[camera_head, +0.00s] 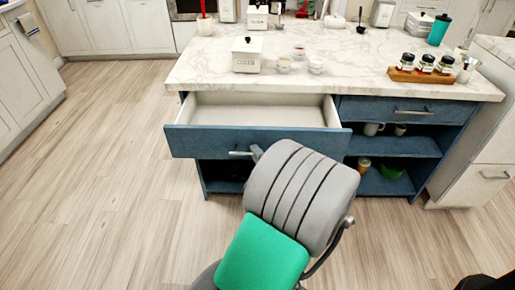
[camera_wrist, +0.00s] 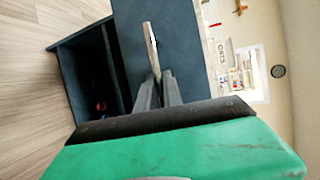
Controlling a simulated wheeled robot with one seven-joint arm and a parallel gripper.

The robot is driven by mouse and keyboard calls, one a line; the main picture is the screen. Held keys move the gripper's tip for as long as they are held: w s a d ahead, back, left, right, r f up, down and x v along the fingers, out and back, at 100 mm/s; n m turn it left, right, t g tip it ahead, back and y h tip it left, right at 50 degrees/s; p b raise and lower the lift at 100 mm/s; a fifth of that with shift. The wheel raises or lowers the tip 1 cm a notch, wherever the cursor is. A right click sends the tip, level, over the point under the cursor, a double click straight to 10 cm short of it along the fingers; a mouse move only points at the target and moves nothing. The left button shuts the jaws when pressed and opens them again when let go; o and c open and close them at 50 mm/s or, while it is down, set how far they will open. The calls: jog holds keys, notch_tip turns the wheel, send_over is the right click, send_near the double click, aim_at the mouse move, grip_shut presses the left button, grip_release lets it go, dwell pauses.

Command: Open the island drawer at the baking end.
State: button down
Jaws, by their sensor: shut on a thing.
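The blue island drawer (camera_head: 200,141) at the left end of the island stands pulled out, with its pale empty inside (camera_head: 260,110) showing. Its metal bar handle (camera_head: 238,153) is on the front panel. My gripper (camera_head: 256,152) is at this handle, mostly hidden behind my own grey and green arm. In the wrist view, the two dark fingers of my gripper (camera_wrist: 158,90) are closed around the handle (camera_wrist: 151,45), against the blue drawer front (camera_wrist: 190,50).
The marble island top (camera_head: 350,65) holds a white canister (camera_head: 247,54), small bowls (camera_head: 284,64) and a wooden tray of jars (camera_head: 420,76). A second blue drawer (camera_head: 400,110) is closed at right, above open shelves with mugs and a green bowl (camera_head: 391,171). Wood floor (camera_head: 110,150) is clear at left.

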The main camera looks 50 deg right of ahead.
jog(key=shift+d, duration=0.1)
jog(key=c, duration=1.8)
grip_release()
jog(key=shift+o, duration=0.2)
jog(key=shift+s, duration=0.1)
jog(key=p+v, duration=0.1)
jog(key=v, duration=0.6)
jog(key=shift+s+a, duration=0.25)
jog(key=shift+s, duration=0.05)
